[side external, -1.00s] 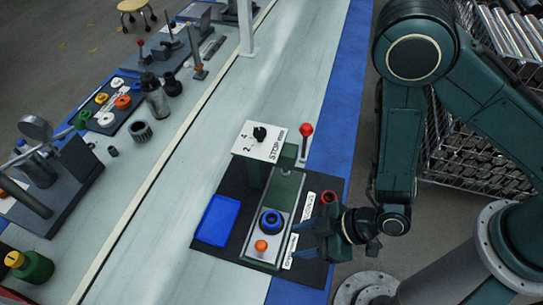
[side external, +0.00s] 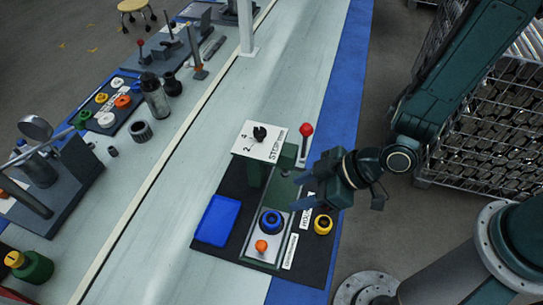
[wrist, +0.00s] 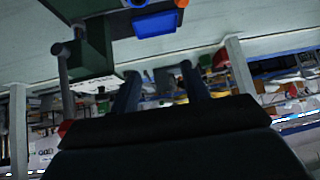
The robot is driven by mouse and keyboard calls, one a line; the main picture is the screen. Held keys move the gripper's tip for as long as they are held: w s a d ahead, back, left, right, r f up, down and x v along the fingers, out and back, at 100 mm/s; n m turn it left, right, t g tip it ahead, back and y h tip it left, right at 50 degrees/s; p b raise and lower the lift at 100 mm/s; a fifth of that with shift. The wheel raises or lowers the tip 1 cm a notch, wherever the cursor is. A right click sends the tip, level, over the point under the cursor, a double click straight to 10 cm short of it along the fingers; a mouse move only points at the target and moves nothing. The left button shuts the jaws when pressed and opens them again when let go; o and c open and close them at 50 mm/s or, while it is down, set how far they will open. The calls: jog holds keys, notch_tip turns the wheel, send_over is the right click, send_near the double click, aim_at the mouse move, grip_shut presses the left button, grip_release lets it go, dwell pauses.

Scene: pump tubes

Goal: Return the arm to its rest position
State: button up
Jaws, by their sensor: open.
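My gripper (side external: 298,191) is in the side external view, above the right part of the black mat (side external: 228,178), beside the green fixture with its white-topped switch box (side external: 260,141). Its dark blue fingers point left and are apart with nothing visible between them. In the wrist view my gripper (wrist: 160,88) also shows two separated fingers with empty space between. A yellow ring-shaped part (side external: 323,224) is on the mat just below the gripper. A blue round part (side external: 271,221) and an orange knob (side external: 261,246) are on the fixture.
A red-ball lever (side external: 306,130) stands close above the gripper. A blue tray (side external: 218,220) lies on the mat's left. Wire crates of metal tubes (side external: 490,130) stand at the right. The pale bench middle (side external: 190,175) is clear.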

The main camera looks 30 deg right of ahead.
jog(key=w+d+r+m+h, duration=0.1)
jog(key=d+r+m+h, duration=0.25)
jog(key=d+r, duration=1.25)
jog(key=s+d+r+m+h, duration=0.3)
jog(key=s+d+r+m, duration=0.3)
jog(key=s+d+r, duration=0.4)
jog(key=s+d, duration=0.1)
jog(key=s, duration=0.2)
jog(key=shift+s+d+r+m, duration=0.15)
jog(key=shift+s+d+m, duration=0.05)
jog(key=shift+d+m, duration=0.2)
